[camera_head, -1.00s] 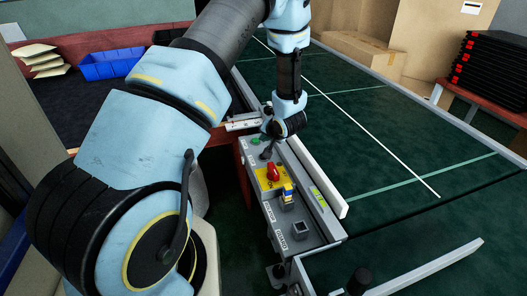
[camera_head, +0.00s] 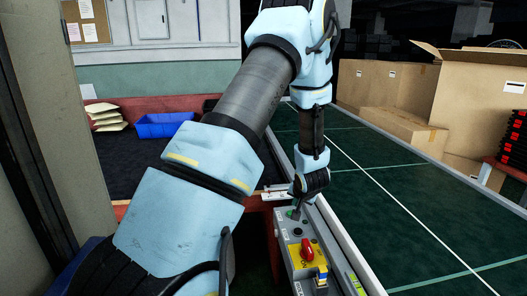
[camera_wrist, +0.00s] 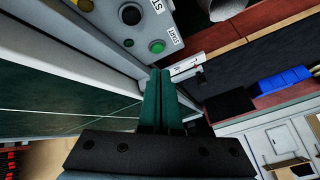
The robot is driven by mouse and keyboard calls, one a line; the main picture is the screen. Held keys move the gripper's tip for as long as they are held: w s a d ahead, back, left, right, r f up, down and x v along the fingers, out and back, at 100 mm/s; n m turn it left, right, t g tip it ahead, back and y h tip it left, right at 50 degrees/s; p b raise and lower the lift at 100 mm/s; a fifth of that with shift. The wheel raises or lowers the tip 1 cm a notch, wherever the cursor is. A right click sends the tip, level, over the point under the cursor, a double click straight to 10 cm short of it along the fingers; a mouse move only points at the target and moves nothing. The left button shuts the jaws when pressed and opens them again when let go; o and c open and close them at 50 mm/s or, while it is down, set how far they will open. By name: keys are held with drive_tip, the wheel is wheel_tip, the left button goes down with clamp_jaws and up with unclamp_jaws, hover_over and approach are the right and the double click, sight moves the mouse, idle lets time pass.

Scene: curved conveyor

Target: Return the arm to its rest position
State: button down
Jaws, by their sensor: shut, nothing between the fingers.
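My arm reaches forward over the control box (camera_head: 290,240) at the edge of the conveyor. In the head view my gripper (camera_head: 297,212) is at the far end of the box, small and partly hidden by the wrist. In the wrist view the two green fingers of my gripper (camera_wrist: 160,75) lie side by side, shut with nothing between them. A green START button (camera_wrist: 157,46) and a black button (camera_wrist: 130,15) are on the box just beyond the fingertips. Whether the fingers touch the box cannot be told.
A red switch on a yellow plate (camera_head: 307,250) sits on the box. The green conveyor (camera_head: 400,215) runs along the right. Cardboard boxes (camera_head: 395,120) stand behind it. A blue bin (camera_head: 163,125) and a stack of pale packets (camera_head: 104,117) lie on the left table.

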drive_tip(key=s+a+r+n+g, duration=0.2)
drive_tip(key=s+a+r+g, duration=0.1)
drive_tip(key=s+a+r, duration=0.4)
drive_tip(key=s+a+r+n+g, duration=0.2)
drive_tip(key=s+a+r, duration=0.5)
drive_tip(key=s+a, duration=0.5)
drive_tip(key=shift+s+a+r+g+h, duration=0.3)
drive_tip(key=shift+s+g, duration=0.3)
drive_tip(key=shift+s, duration=0.35)
drive_tip(key=c, duration=1.6)
unclamp_jaws()
drive_tip(key=shift+d, duration=0.1)
